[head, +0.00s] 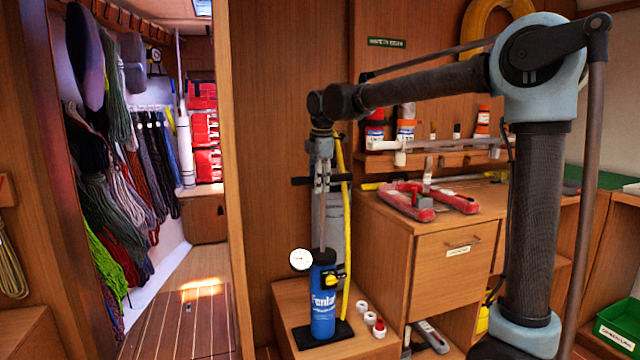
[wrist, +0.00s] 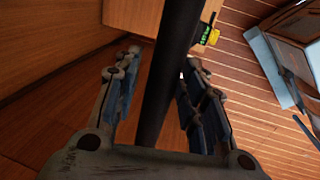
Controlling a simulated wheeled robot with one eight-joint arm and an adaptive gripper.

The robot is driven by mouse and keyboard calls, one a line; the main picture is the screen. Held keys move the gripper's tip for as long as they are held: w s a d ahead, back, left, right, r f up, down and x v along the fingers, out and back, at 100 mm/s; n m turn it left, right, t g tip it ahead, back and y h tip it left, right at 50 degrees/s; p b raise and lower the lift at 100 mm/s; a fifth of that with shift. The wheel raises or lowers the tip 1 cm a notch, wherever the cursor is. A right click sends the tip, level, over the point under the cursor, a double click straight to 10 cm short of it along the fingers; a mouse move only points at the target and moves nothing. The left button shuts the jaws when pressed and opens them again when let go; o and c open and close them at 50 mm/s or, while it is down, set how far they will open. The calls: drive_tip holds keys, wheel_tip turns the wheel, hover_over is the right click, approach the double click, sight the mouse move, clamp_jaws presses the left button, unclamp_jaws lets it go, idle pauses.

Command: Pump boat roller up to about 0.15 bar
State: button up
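The blue hand pump (head: 323,300) stands upright on a black foot, with a white round gauge (head: 300,259) at its upper left. Its rod is raised, with the black crossbar handle (head: 305,181) at the top. My gripper (head: 322,184) points down at the handle. In the wrist view a dark bar (wrist: 172,80), seemingly the handle, runs between my open fingers (wrist: 158,85); a gap shows on its left, and it lies close to the right finger. A yellow hose (head: 345,230) rises behind the pump. A grey cylinder (head: 332,212), perhaps the boat roller, stands behind the rod, partly hidden.
The pump stands on a low wooden box (head: 290,310) with small red and white containers (head: 372,318) beside it. Coiled lines (head: 105,190) hang at left. The plank floor (head: 185,325) is clear.

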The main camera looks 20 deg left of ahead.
clamp_jaws()
wheel_tip(320, 180, down, 20)
drive_tip(key=shift+f, duration=0.2)
idle(0.3)
drive_tip(key=shift+w, duration=0.1)
drive_tip(key=shift+o, duration=1.8)
unclamp_jaws()
drive_tip(key=shift+f, duration=0.15)
